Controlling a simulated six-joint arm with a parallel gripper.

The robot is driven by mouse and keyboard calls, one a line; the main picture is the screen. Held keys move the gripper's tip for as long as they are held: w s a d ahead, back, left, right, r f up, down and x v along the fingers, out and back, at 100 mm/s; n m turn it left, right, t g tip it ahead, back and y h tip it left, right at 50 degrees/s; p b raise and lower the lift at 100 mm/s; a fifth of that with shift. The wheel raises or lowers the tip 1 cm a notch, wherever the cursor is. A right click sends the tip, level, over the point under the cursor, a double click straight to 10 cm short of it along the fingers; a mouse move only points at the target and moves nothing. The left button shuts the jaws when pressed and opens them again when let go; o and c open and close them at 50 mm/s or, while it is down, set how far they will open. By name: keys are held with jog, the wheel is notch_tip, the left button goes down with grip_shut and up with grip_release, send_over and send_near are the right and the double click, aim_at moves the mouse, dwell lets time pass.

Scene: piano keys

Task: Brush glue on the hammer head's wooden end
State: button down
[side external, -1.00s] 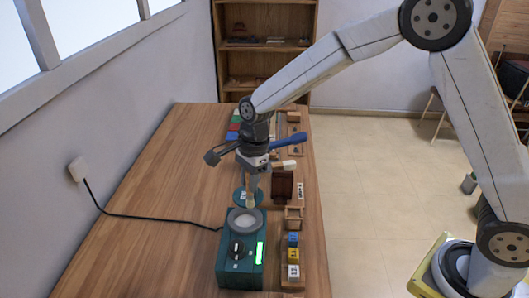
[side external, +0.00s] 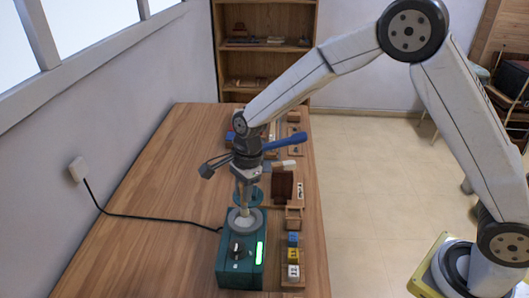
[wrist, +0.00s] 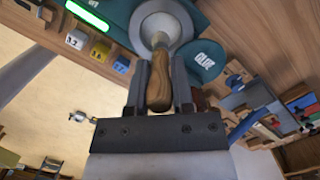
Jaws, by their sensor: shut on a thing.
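My gripper (side external: 245,182) is shut on a glue brush, whose brown wooden handle (wrist: 158,92) shows between the two fingers in the wrist view. The brush points down at the round grey pot (side external: 245,222) on the teal glue warmer (side external: 240,262). Its lower end is at the pot's opening; I cannot tell how deep it sits. In the wrist view the pot (wrist: 165,22) lies just beyond the fingers. A small pale-ended piece (side external: 288,165), which looks like the hammer head, sits at the brown block (side external: 283,186) on the right of the table.
A teal disc marked GLUE (wrist: 205,62) lies behind the warmer. Numbered yellow (side external: 293,254), blue and white cubes stand along the right edge. A blue-handled tool (side external: 288,141) is farther back. A black cord runs to the wall.

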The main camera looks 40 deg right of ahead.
jog(key=shift+f, duration=1.5)
jog(key=shift+f, duration=0.55)
dwell(1.0)
jog(key=shift+r, duration=0.1)
jog(key=shift+r, duration=3.45)
jog(key=s+d+f+n, duration=0.1)
jog(key=s+d+n, duration=0.2)
jog(key=d+n, duration=0.4)
jog(key=s+d+f+n+g+h, duration=0.1)
jog(key=s+d+n, duration=0.3)
jog(key=d+n, duration=0.3)
jog(key=shift+n+g+h, duration=0.3)
jog(key=shift+n, duration=1.7)
jog(key=shift+w, duration=0.2)
